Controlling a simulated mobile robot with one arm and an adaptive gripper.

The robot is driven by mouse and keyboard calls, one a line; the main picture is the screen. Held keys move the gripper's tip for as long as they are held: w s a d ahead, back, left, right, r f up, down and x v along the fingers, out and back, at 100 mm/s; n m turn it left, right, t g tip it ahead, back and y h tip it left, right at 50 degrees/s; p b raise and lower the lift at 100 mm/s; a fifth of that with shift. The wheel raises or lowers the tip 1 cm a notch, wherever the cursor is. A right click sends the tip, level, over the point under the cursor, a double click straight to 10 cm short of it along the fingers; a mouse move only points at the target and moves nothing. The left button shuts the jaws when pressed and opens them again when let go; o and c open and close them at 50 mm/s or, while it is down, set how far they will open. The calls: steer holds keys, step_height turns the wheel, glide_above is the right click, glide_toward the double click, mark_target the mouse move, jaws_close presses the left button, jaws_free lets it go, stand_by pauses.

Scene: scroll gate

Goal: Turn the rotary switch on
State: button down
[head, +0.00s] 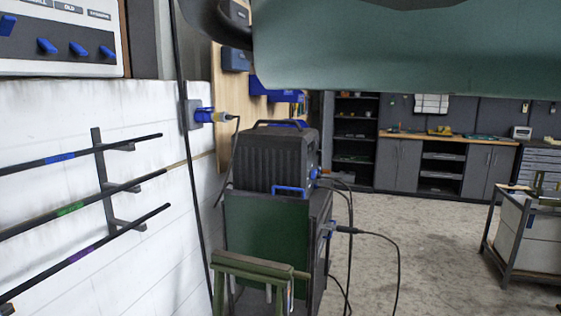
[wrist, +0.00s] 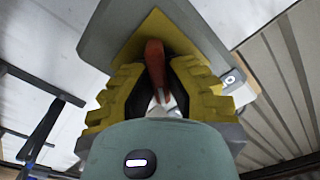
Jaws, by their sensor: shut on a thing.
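The rotary switch shows in the wrist view as a grey plate (wrist: 110,38) with a yellow face (wrist: 150,22) and a red-orange handle (wrist: 154,55). My gripper (wrist: 158,75) has its yellow stepped fingers on either side of the handle and is shut on it. The handle points roughly down the picture, towards my palm, with a slight tilt. Its lower end and the finger contact are partly hidden. A small white marking shows on a grey part right of the fingers. I cannot make out the switch or my gripper in the head view.
My green arm link covers the top of the head view. A white wall with a rack of rods (head: 108,185) and a blue plug (head: 204,115) is at left. A black machine (head: 275,160) stands mid-view, with hanging cables. Floor (head: 420,240) is open to the right, before a workbench (head: 450,142).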

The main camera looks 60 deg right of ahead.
steer(key=shift+m, duration=0.3)
steer(key=c, duration=1)
jaws_free()
steer(key=shift+r, duration=5)
